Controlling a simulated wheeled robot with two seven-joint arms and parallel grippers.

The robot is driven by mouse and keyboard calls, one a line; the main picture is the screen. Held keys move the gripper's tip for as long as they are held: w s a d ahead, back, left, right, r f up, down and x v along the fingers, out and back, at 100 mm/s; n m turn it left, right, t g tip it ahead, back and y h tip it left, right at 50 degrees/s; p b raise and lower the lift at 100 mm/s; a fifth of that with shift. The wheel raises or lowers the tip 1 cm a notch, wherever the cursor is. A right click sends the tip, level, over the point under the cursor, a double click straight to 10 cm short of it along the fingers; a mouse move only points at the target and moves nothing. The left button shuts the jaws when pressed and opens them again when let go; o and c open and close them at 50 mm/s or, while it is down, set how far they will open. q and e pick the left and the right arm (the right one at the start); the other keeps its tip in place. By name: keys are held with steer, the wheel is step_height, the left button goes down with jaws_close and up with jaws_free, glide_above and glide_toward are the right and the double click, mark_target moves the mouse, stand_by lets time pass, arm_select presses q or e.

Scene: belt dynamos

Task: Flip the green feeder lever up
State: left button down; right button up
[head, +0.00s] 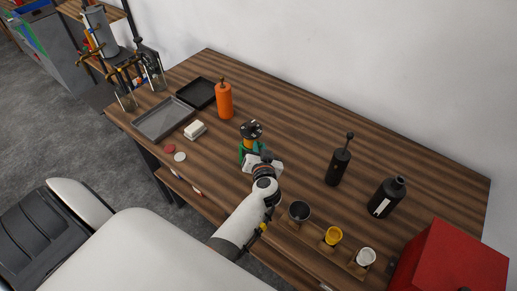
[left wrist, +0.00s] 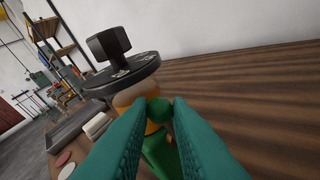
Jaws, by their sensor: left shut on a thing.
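The feeder stands on the wooden table, with a dark round top (head: 251,129) and an orange part below it. In the left wrist view its dark top disc (left wrist: 122,74) carries a black block-shaped knob. The green ball of the feeder lever (left wrist: 159,109) sits between the green fingertips of my left gripper (left wrist: 158,116). The gripper is shut on this ball, close in front of the feeder. In the head view my left gripper (head: 252,157) reaches the feeder from the front and hides its lower part and the lever. My right gripper is not in view.
An orange bottle (head: 224,101), grey tray (head: 163,118), black tray (head: 200,93) and white block (head: 195,130) lie to the left. A black grinder-like item (head: 338,163), black bottle (head: 386,197), several cups in a front rack and a red box (head: 449,262) stand right.

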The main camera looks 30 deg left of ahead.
arm_select(q)
steer(key=shift+s+f, duration=0.1)
steer(key=shift+f, duration=0.05)
steer(key=c, duration=1.3)
jaws_free()
steer(key=v, duration=1.2)
